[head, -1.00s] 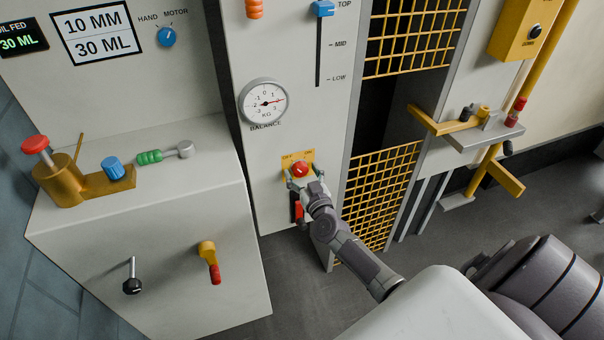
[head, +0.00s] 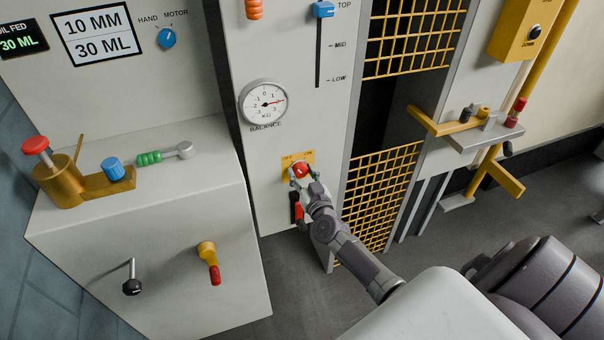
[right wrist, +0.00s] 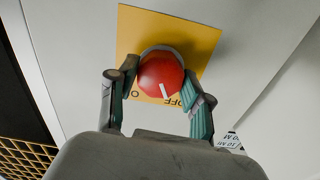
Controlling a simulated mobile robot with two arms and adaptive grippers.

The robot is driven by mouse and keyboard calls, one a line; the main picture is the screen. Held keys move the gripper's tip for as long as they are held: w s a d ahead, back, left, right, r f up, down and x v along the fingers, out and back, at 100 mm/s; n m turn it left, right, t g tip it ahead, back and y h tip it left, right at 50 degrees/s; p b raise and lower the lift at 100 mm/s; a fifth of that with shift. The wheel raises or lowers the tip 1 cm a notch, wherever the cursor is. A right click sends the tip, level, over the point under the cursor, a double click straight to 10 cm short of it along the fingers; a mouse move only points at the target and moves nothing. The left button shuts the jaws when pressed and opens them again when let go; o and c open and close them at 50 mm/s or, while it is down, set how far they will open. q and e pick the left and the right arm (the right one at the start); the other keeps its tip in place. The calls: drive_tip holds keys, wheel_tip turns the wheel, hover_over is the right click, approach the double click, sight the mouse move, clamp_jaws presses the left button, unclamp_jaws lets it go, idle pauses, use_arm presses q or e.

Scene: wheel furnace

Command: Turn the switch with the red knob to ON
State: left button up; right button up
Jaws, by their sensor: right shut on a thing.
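The red knob (head: 301,168) is round with a white mark and sits on a yellow plate (head: 287,160) low on the grey panel. In the right wrist view the knob (right wrist: 159,72) stands on the yellow plate (right wrist: 203,38), with OFF printed at lower right and an O at lower left, the rest hidden by a finger. The white mark points toward the lettered edge, between the two labels and nearer OFF. My right gripper (right wrist: 158,80) has its fingers on both sides of the knob, closed on it. My left gripper is not in view.
A red handle (head: 298,212) sits just below the plate, close to my right gripper. The balance dial (head: 265,102) is above. A yellow mesh (head: 385,185) stands to the right. A cabinet (head: 215,190) with levers juts out at left.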

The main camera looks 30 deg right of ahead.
drive_tip(key=m, duration=0.6)
drive_tip(key=shift+f+b, duration=0.1)
drive_tip(key=shift+b, duration=0.25)
drive_tip(key=m, duration=0.3)
drive_tip(key=shift+m+b, duration=0.3)
drive_tip(key=shift+b, duration=0.05)
drive_tip(key=shift+m+b, duration=0.3)
drive_tip(key=shift+m, duration=1.3)
drive_tip(key=o, duration=1.1)
drive_tip(key=shift+o, duration=0.2)
drive_tip(key=shift+s, duration=0.1)
drive_tip(key=v, duration=1.2)
